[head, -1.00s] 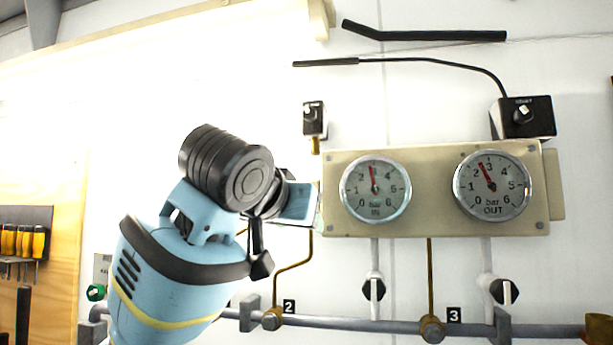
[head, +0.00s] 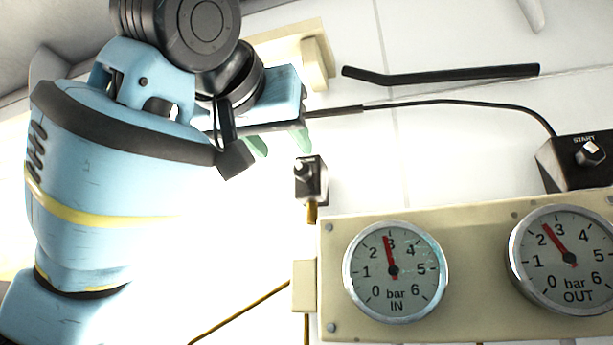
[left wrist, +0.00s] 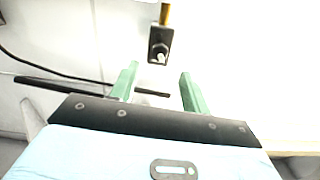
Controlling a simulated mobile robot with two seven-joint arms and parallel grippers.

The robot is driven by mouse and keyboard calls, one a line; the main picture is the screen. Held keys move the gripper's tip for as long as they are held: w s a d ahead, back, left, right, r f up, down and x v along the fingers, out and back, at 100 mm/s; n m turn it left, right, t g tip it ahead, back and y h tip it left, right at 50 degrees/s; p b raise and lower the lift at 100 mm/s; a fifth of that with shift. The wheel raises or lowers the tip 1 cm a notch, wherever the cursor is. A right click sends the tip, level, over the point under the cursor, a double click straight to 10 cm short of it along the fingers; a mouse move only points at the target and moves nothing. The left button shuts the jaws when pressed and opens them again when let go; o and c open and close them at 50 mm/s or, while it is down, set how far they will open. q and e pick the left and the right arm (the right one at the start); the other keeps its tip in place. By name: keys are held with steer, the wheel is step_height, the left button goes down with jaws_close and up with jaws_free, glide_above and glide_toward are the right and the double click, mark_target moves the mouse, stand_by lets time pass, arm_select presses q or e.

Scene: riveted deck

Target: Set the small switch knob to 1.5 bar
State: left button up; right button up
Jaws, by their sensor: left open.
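The small switch knob (head: 300,168) is a pale knob on a small black box (head: 316,186) left of the gauges. It also shows in the left wrist view (left wrist: 160,53), just beyond the fingertips and roughly centred between them. Any scale marks around it are too small to read. My left gripper (head: 273,140) is open and empty, up and to the left of the knob in the head view, with its green fingers apart; the left wrist view shows both fingers (left wrist: 160,70). The OUT gauge (head: 568,285) needle sits between 2 and 3 bar. My right gripper is not in view.
The IN gauge (head: 395,285) reads just under 3 bar. A larger black box with a START label and knob (head: 589,153) stands at upper right. A black bar (head: 440,75) and a thin dark cable (head: 440,102) run along the wall above. The wall between is clear.

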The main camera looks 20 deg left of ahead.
mark_target(300, 167)
arm_select(q)
steer(key=w, duration=0.7)
steer(key=shift+w+d, duration=0.1)
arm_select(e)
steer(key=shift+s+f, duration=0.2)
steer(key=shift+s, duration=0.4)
arm_select(q)
steer(key=shift+c, duration=0.5)
steer(key=c, duration=0.9)
